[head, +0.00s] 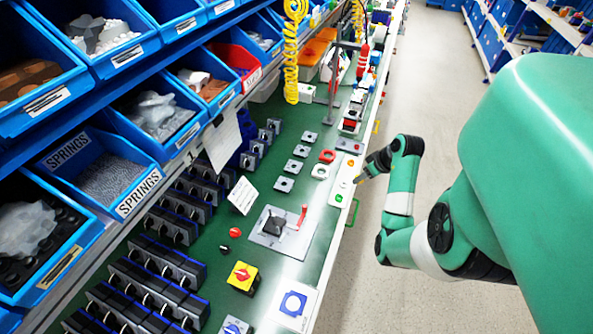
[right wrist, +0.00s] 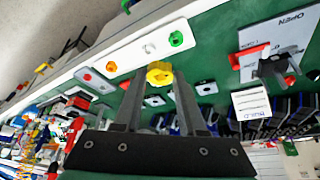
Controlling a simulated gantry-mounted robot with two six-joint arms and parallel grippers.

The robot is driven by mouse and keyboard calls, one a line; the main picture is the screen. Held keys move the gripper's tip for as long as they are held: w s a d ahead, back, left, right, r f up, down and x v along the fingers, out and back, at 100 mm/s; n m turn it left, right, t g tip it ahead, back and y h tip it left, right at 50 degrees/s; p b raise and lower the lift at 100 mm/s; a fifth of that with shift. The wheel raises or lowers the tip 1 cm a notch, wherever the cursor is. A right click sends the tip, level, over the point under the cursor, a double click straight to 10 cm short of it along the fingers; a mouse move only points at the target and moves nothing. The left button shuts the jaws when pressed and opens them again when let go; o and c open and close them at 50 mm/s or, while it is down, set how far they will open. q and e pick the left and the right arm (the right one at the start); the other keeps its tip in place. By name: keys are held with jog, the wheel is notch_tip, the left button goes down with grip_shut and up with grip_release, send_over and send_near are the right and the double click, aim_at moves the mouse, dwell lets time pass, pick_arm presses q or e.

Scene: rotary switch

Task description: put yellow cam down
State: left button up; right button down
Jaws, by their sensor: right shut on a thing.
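The yellow cam (right wrist: 159,73) is between the fingertips of my right gripper (right wrist: 159,84), which is shut on it, in the right wrist view. In the head view my right gripper (head: 361,178) is beside the right edge of the white plate (head: 345,178), near the table's edge. The yellow cam shows there only as a small patch. My left gripper is out of view.
A grey switch base (head: 269,241) with a black knob and red handle is on the green table. A yellow switch with a red knob (head: 243,277) is nearer. Blue bins (head: 122,180) line the left. The floor (head: 380,299) right of the table is clear.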

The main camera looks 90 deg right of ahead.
jog(key=d+f+b, duration=0.5)
jog(key=d+b, duration=0.4)
jog(key=b, duration=0.5)
send_over(346, 173)
jog(key=s+a, duration=0.1)
jog(key=a, duration=0.1)
notch_tip(346, 173, down, 4)
jog(key=shift+d+f, duration=0.15)
jog(key=shift+f, duration=0.1)
jog(key=shift+d, duration=0.1)
jog(key=f, duration=0.1)
jog(key=f+b, duration=0.1)
jog(key=f, duration=0.1)
jog(key=shift+d+f+b, duration=0.25)
jog(key=shift+f+b, duration=0.05)
jog(key=shift+b, duration=0.1)
jog(key=shift+f, duration=0.15)
jog(key=shift+c, duration=2.4)
grip_release()
